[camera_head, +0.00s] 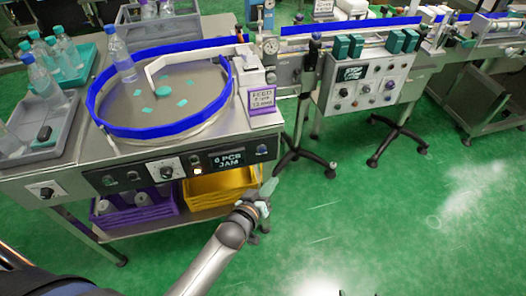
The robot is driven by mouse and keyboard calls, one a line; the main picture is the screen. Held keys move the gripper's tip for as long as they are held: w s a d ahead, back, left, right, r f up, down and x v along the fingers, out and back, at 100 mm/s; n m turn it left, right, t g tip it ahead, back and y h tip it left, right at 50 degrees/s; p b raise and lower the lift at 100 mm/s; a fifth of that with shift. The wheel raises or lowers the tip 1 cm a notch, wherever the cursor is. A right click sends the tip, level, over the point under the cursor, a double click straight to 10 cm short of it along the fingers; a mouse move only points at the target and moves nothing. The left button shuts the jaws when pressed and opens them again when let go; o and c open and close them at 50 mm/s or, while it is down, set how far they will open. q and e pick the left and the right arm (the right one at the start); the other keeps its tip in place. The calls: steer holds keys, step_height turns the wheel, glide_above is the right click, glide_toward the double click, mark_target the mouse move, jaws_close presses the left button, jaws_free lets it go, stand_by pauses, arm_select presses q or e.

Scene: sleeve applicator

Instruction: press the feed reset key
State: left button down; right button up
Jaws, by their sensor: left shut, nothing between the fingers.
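The dark control strip (150,178) runs along the front of the feeder table. It carries several small knobs and buttons, a white plate with a black knob (167,170), and a lit display (228,160) that seems to read "0 PCB JAM". A small lit whitish button (197,171) sits left of the display and a bluish round button (262,150) right of it. Key labels are too small to read, so I cannot tell which is the feed reset key. My left gripper (266,190) is shut and empty, below and in front of the strip's right end, apart from it. My right gripper is out of view.
A blue-rimmed round bowl (212,112) on the table holds a tilted bottle (120,58) and several teal pieces. A grey tray (62,125) with bottles stands left. Purple (135,215) and yellow (218,188) bins sit below. Green floor is clear at right.

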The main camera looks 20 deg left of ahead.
mark_target(262, 150)
arm_select(q)
steer(key=w+a+b, duration=0.2)
steer(key=w+a, duration=0.2)
steer(key=w, duration=0.3)
steer(key=shift+a, duration=0.35)
steer(key=shift+w+a, duration=0.1)
steer(key=shift+w, duration=0.05)
stand_by(1.7)
steer(key=shift+w+a, duration=0.15)
steer(key=shift+w, duration=0.1)
steer(key=shift+w+a, duration=0.25)
steer(key=shift+w, duration=0.1)
stand_by(0.9)
steer(key=shift+s+d+p, duration=0.35)
steer(key=shift+s+d, duration=0.1)
steer(key=shift+s, duration=0.25)
